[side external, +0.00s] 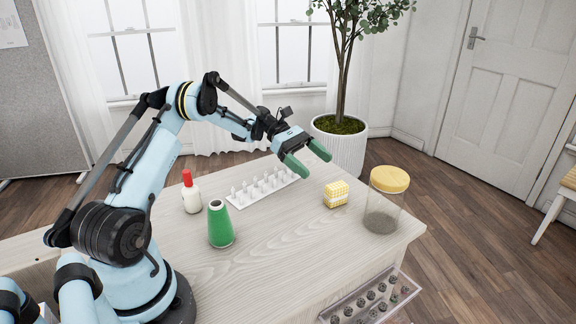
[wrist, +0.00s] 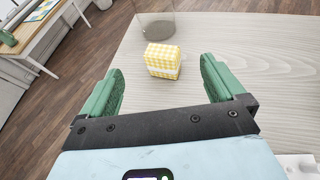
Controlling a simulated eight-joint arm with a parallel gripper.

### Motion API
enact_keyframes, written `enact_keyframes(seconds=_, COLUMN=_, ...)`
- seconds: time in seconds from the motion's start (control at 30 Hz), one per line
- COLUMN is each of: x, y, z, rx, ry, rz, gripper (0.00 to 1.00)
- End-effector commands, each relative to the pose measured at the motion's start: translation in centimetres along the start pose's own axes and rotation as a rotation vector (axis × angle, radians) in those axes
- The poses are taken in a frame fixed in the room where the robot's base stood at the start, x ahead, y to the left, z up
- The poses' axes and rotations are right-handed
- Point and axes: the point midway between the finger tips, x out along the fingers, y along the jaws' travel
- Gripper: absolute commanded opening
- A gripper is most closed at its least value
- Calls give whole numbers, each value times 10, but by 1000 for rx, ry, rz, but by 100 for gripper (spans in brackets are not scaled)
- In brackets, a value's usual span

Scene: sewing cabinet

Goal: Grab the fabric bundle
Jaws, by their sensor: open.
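The fabric bundle (side external: 336,194) is a small yellow-and-white checked block on the light wooden table, left of the glass jar in the side view. It also shows in the wrist view (wrist: 163,60), ahead of my fingertips and between their lines. My gripper (side external: 306,161) has two green fingers spread apart with nothing between them. It is above the table, to the upper left of the bundle in the side view. In the wrist view my gripper (wrist: 160,80) is open and apart from the bundle.
A glass jar with a yellow lid (side external: 389,181) stands close to the bundle. A white pegged rack (side external: 263,188), a green thread cone (side external: 220,225) and a white bottle with a red cap (side external: 191,193) stand nearer my base. A clear tray (side external: 367,301) is at the front.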

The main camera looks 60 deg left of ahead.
Motion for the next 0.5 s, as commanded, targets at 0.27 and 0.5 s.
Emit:
enact_keyframes(seconds=0.27, x=47, y=0, z=0, rx=3, ry=1, rz=-2, gripper=96)
enact_keyframes(seconds=0.5, x=62, y=0, z=-1, rx=3, ry=2, rz=0, gripper=96)
